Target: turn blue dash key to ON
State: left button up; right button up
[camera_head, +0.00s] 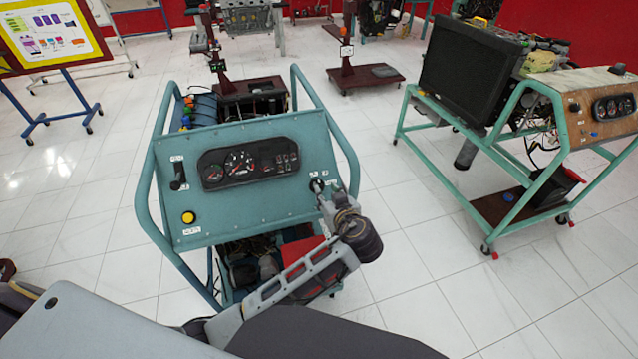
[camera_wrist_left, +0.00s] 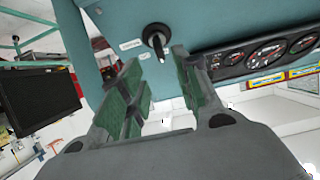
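The blue dash panel (camera_head: 250,205) is on a blue tubular-frame engine stand in the head view. Its key switch (camera_head: 317,186) is near the panel's right edge. In the left wrist view the dark key (camera_wrist_left: 157,40) stands out from a round black switch, beside small white labels. My left gripper (camera_head: 328,200) is at the panel's right side, close to the key. In the left wrist view its green-padded fingers (camera_wrist_left: 154,68) are apart, with the key just beyond and between their tips. No contact with the key shows. My right gripper is not in view.
A gauge cluster (camera_head: 248,162) is left of the key. A yellow button (camera_head: 188,217) and a black lever (camera_head: 178,175) are farther left. The stand's side tube (camera_head: 334,130) rises near the gripper. Another engine trainer (camera_head: 520,130) stands at right, with open floor between.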

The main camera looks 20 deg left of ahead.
aim_at(320, 184)
pick_arm(q)
jog(key=shift+p+x, duration=0.45)
jog(key=shift+x, duration=4.2)
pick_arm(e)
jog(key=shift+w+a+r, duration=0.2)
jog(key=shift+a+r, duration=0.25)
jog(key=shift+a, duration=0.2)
pick_arm(q)
jog(key=c, duration=0.7)
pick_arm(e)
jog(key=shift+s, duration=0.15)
